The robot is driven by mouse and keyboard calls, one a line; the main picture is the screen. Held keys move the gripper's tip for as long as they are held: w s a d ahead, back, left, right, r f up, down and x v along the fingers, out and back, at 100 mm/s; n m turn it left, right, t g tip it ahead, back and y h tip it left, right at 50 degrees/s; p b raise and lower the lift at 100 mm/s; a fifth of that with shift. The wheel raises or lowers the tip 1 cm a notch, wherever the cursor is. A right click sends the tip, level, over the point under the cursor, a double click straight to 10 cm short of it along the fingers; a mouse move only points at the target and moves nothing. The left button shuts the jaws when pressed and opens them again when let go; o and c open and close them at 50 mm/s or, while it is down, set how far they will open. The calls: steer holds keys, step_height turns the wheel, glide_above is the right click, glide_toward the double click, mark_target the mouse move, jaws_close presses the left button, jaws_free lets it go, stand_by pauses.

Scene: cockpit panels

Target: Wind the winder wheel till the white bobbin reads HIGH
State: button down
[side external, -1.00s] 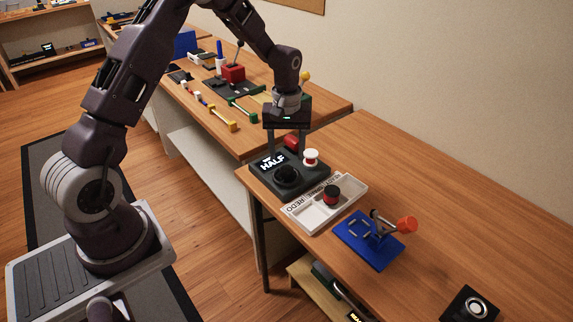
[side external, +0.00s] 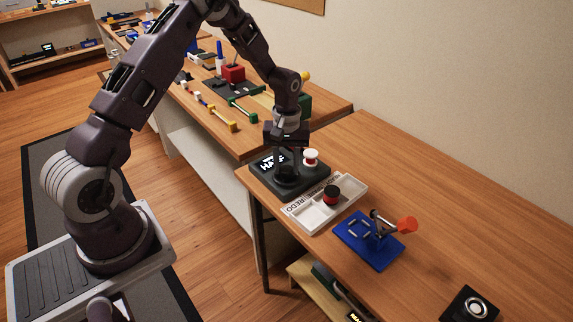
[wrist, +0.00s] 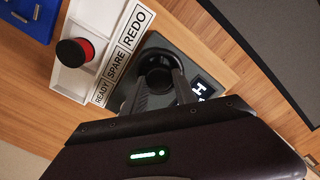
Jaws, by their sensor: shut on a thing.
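The winder (side external: 312,183) is a dark box near the corner of the near bench. Its black wheel (side external: 286,182) is on top at the front, and also shows in the wrist view (wrist: 158,72). My gripper (side external: 287,172) points down over the wheel and is shut on it, one finger on each side. The white bobbin (side external: 311,157) stands upright on the winder, right of the wheel; it cannot be made out in the wrist view.
A white tray (side external: 341,207) marked READY, SPARE and REDO lies beside the winder, with a red and black bobbin (side external: 332,195) in it. A blue stand with an orange-handled part (side external: 405,225) is farther right.

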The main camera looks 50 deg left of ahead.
mark_target(288, 168)
steer(key=shift+m, duration=0.3)
steer(key=m, duration=0.4)
steer(key=shift+w+d, duration=0.1)
steer(key=shift+m, duration=2.4)
steer(key=c, duration=1)
jaws_free()
steer(key=shift+r, duration=0.1)
step_height(288, 168, up, 7)
steer(key=shift+f, duration=0.1)
